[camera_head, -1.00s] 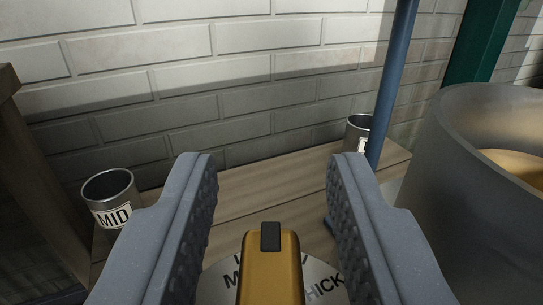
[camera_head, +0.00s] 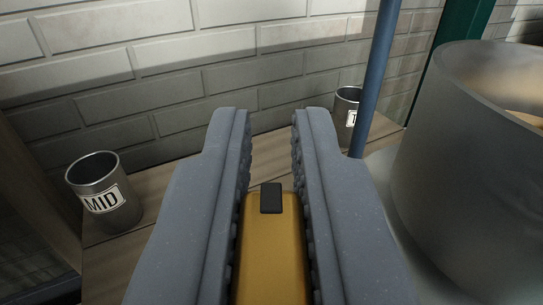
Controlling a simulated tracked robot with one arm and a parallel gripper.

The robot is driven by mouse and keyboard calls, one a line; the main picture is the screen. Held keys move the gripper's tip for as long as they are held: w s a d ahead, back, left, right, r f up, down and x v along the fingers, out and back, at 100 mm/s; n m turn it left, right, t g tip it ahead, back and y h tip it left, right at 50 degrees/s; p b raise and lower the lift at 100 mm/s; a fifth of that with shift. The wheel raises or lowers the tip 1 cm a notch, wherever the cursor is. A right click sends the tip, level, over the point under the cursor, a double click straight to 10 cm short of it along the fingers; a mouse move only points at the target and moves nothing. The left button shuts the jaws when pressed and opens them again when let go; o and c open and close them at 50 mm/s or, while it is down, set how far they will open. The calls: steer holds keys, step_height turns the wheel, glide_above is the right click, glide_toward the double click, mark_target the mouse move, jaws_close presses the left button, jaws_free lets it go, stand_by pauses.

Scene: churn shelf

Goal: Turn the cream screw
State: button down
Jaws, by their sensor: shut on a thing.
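The cream screw's brass-coloured handle (camera_head: 270,245), with a black mark on its far end, stands between the fingers of my gripper (camera_head: 271,180). My gripper is shut on it, one grey ribbed finger against each side. The black mark points away from me, toward the wall. The dial plate under the handle is hidden behind my fingers.
A metal cup labelled MID (camera_head: 104,196) stands on the wooden shelf (camera_head: 150,190) at left. Another labelled cup (camera_head: 347,107) stands behind a blue post (camera_head: 376,75). A large translucent grey vessel (camera_head: 460,170) with tan contents is close on the right. A brick wall (camera_head: 170,70) closes the back.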

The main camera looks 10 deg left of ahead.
steer(key=shift+r+m+h+p, duration=0.15)
steer(key=shift+m+h+p, duration=0.2)
steer(key=shift+p, duration=0.55)
steer(key=shift+m+h+p, duration=0.35)
steer(key=shift+h+p, duration=0.4)
steer(key=shift+p, duration=0.1)
steer(key=shift+d, duration=0.1)
steer(key=shift+m+h+p, duration=0.3)
steer(key=shift+h+p, duration=0.1)
steer(key=shift+p, duration=0.05)
steer(key=shift+f, duration=0.2)
steer(key=c, duration=1.5)
jaws_free()
steer(key=shift+o, duration=0.2)
